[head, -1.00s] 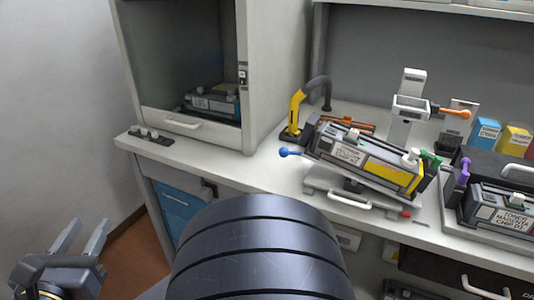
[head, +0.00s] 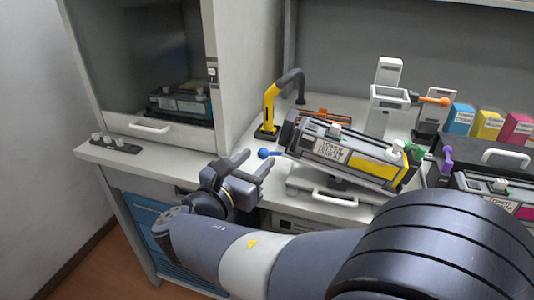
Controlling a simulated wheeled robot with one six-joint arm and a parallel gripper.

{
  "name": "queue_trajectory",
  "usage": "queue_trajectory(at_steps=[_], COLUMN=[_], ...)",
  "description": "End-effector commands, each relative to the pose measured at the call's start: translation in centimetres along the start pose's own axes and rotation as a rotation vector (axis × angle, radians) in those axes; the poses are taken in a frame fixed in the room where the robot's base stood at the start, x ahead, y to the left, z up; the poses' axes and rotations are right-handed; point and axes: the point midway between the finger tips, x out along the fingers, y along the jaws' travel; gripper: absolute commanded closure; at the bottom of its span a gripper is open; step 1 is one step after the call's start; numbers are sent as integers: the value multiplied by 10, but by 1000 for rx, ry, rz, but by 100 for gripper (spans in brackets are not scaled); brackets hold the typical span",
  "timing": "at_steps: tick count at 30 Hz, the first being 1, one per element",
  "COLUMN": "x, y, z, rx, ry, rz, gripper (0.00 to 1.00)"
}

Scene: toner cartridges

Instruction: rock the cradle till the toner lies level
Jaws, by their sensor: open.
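A toner cartridge (head: 330,151) with a yellow strip lies in the cradle (head: 325,193) on the bench. It is tilted, with its left end higher than its right end. The cradle has a white front handle, and a blue knob (head: 265,153) sticks out at its left. My gripper (head: 256,164) is open and empty, with its fingertips close to the blue knob at the bench's front edge. I cannot tell whether a finger touches the knob. My arm covers part of the bench front.
A hooded cabinet (head: 140,127) holding another cartridge stands at the left. A yellow and black bent arm (head: 269,108) and a white stand (head: 387,105) with an orange knob rise behind the cradle. Another cartridge unit (head: 490,185) sits at the right, before coloured boxes (head: 488,124).

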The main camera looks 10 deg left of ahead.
Motion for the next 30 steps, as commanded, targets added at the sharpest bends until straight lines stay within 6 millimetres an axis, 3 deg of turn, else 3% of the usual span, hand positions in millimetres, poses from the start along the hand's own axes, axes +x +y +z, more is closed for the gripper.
queue_trajectory(at_steps=[7, 19, 30], x=[32, 38, 38], y=[0, 0, 0], z=[-1, 0, 0], rx=[0, 0, 0], ry=[0, -1, 0], rz=[0, 1, 1], gripper=[57, 58, 88])
